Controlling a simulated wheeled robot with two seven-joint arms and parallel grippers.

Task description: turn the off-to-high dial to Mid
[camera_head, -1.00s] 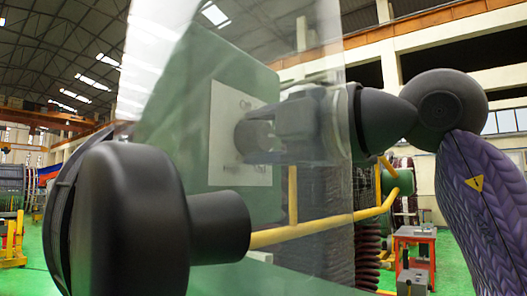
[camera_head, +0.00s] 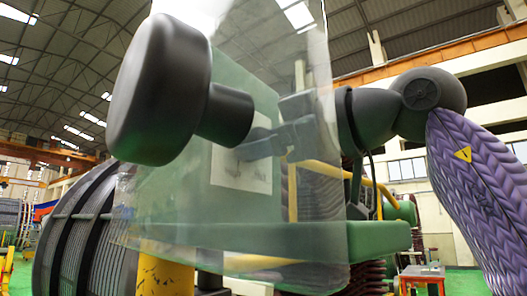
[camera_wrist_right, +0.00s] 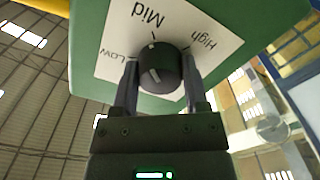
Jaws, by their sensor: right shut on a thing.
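The dial (camera_wrist_right: 158,68) is a dark round knob on a white label (camera_wrist_right: 120,42) on a green box (camera_wrist_right: 92,20). In the right wrist view the label reads Low, Mid and High, each with a tick. A white mark on the dial's rim lies close to the Mid tick. My right gripper (camera_wrist_right: 160,85) is shut on the dial, with one finger on each side. In the head view the right gripper (camera_head: 262,145) reaches the label from the right, seen blurred through a clear sheet. Off is not visible. My left gripper is not in view.
A clear sheet (camera_head: 180,225) stands in front of the box in the head view. A large dark rounded body (camera_head: 160,90) fills the near left. A yellow post (camera_head: 165,275) and a ribbed dark machine (camera_head: 85,235) stand below it. A red table (camera_head: 422,272) is far right.

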